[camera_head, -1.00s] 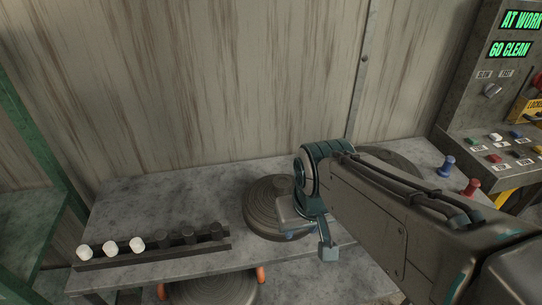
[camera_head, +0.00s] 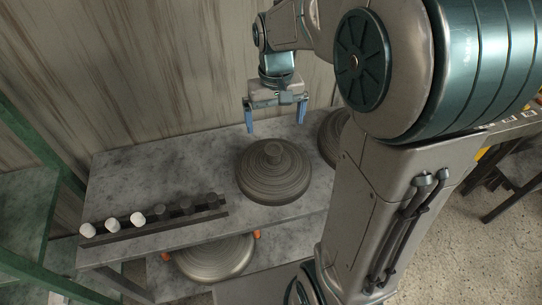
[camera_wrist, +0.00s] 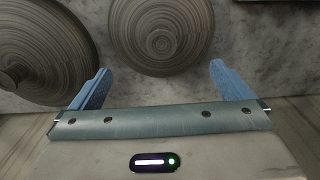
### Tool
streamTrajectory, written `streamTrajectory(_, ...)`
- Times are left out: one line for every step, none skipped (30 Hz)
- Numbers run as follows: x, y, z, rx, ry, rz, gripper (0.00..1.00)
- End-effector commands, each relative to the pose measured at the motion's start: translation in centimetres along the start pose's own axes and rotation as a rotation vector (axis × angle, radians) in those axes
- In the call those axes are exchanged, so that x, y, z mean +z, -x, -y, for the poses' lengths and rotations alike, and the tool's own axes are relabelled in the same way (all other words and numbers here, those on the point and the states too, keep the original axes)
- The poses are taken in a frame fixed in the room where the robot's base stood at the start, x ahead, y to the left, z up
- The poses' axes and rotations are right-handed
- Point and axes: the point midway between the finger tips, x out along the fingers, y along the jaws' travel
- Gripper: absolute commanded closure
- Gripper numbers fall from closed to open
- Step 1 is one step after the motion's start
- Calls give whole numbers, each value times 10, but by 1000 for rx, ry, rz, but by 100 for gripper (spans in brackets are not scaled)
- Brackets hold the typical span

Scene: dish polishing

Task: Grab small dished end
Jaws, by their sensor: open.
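A round, grey, ringed dished end (camera_head: 273,186) with a knob on top lies on the table in the middle of the head view. It shows at top centre in the wrist view (camera_wrist: 161,22). A second dished end (camera_head: 331,139) lies to its right, partly hidden by my arm. It looks larger at the left of the wrist view (camera_wrist: 40,50). A third dished end (camera_head: 215,260) is on the lower shelf. My gripper (camera_head: 276,116) is open and empty, with blue fingers pointing down. It is above the table's wall side, behind the middle dished end and apart from it.
A dark rack (camera_head: 160,231) with white and black cylinders stands at the table's front left. The grey table (camera_head: 125,180) is clear behind it. A wooden wall (camera_head: 170,70) rises close behind the gripper. A green frame (camera_head: 40,150) stands at the left.

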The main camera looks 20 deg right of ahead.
Motion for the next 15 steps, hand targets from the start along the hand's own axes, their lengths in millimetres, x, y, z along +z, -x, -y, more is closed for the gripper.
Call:
streamTrajectory(1, -9, 0, 0, 0, 8, 0)
streamTrajectory(1, -15, 0, 0, 0, 7, 0)
streamTrajectory(2, -23, 0, 0, 0, 7, 0)
streamTrajectory(2, -30, 0, 0, 0, 9, 0)
streamTrajectory(1, -36, 0, 0, 0, 8, 0)
streamTrajectory(2, -44, 0, 0, 0, 7, 0)
streamTrajectory(2, -50, 0, 0, 0, 8, 0)
streamTrajectory(2, -55, 0, 0, 0, 7, 0)
streamTrajectory(2, -61, 0, 0, 0, 6, 0)
streamTrajectory(2, -65, 0, 0, 0, 6, 0)
streamTrajectory(1, -68, 0, 0, 0, 5, 0)
streamTrajectory(1, -72, 0, 0, -1, 4, 0)
streamTrajectory(1, -74, 0, 0, -1, 3, 0)
streamTrajectory(1, -75, 0, 0, -1, 3, 0)
streamTrajectory(1, -77, 0, 0, 0, 2, 0)
